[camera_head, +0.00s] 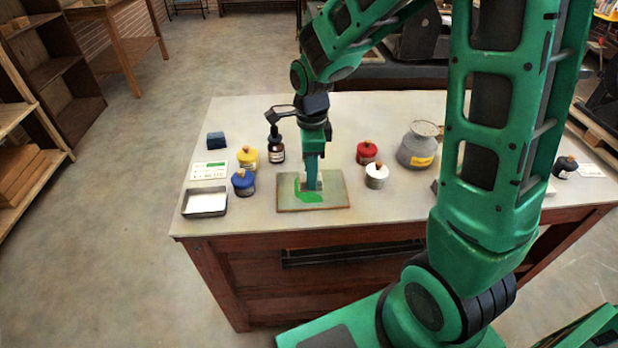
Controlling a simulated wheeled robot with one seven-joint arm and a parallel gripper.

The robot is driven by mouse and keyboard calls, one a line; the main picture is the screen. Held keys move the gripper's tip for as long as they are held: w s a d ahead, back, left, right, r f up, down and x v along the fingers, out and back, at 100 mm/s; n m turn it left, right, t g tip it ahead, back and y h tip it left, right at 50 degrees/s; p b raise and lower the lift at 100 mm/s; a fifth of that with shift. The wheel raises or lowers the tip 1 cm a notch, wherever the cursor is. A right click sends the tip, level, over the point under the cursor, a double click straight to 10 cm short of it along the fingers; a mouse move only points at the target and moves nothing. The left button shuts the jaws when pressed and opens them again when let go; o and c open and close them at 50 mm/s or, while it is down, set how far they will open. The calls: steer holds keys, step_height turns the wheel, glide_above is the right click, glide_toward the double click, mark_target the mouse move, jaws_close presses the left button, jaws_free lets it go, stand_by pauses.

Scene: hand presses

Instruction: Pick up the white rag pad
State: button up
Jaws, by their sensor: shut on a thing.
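The white rag pad (376,178) is round with a brown wooden knob. It stands upright on the table, right of the board. My gripper (312,184) points down over the board (335,189), left of the white pad and apart from it. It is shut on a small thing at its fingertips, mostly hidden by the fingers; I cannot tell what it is. A bright green patch (304,196) shows on the board beside the fingertips.
A red pad (367,152) stands just behind the white one, and a grey can (418,147) to its right. Yellow (247,157) and blue (243,182) pads, a dark bottle (276,149) and a metal tray (205,202) are at left. The table front is clear.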

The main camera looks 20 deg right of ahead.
steer(key=shift+r, duration=0.5)
steer(key=r, duration=0.2)
steer(key=a+r, duration=0.1)
steer(key=shift+s+r, duration=0.25)
steer(key=shift+r, duration=0.15)
steer(key=s+a+r, duration=0.5)
steer(key=a+r, duration=0.1)
steer(key=a, duration=0.3)
steer(key=shift+s, duration=0.25)
steer(key=shift+r, duration=0.1)
